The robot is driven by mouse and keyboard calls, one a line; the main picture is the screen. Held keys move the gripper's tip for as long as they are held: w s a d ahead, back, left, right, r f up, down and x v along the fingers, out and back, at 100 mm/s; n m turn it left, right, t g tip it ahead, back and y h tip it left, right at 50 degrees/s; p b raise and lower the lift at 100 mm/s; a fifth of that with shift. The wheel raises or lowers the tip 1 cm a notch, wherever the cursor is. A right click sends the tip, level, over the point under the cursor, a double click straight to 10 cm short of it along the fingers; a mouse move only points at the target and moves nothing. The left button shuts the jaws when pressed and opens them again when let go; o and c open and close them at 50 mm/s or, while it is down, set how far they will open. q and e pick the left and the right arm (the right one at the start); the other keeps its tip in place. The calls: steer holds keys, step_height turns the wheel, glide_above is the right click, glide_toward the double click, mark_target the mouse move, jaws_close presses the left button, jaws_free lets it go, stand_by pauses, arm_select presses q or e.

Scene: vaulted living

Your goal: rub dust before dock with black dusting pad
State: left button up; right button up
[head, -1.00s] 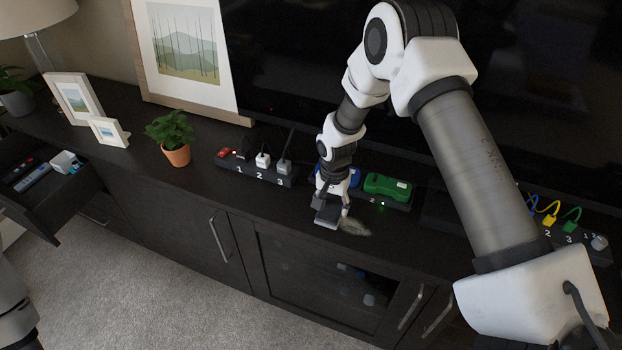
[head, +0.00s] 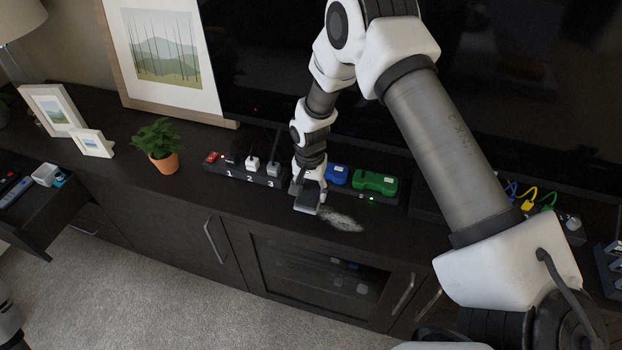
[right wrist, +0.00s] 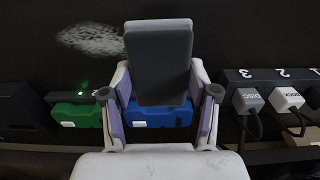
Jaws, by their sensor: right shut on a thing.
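My right gripper (head: 308,186) is shut on the black dusting pad (head: 304,207), a dark flat block with a lighter grey edge. The pad also shows in the right wrist view (right wrist: 160,62), between the fingers. The dust (head: 341,220) is a pale smear on the dark cabinet top, just right of the pad in the head view. It also shows in the right wrist view (right wrist: 90,40), left of the pad. The dock (head: 388,199) stands behind the dust, holding a blue block (head: 337,174) and a green block (head: 376,183). I cannot tell whether the pad touches the surface.
A power strip (head: 244,176) numbered 1 to 3, with plugs, stands left of the gripper. A potted plant (head: 158,145) and frames stand further left. The TV (head: 480,90) rises behind. An open drawer (head: 40,205) juts out at left. More plugs and cables stand at right.

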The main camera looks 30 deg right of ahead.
steer(key=shift+s+r+p, duration=0.1)
steer(key=shift+r+p, duration=0.5)
steer(key=shift+r, duration=0.45)
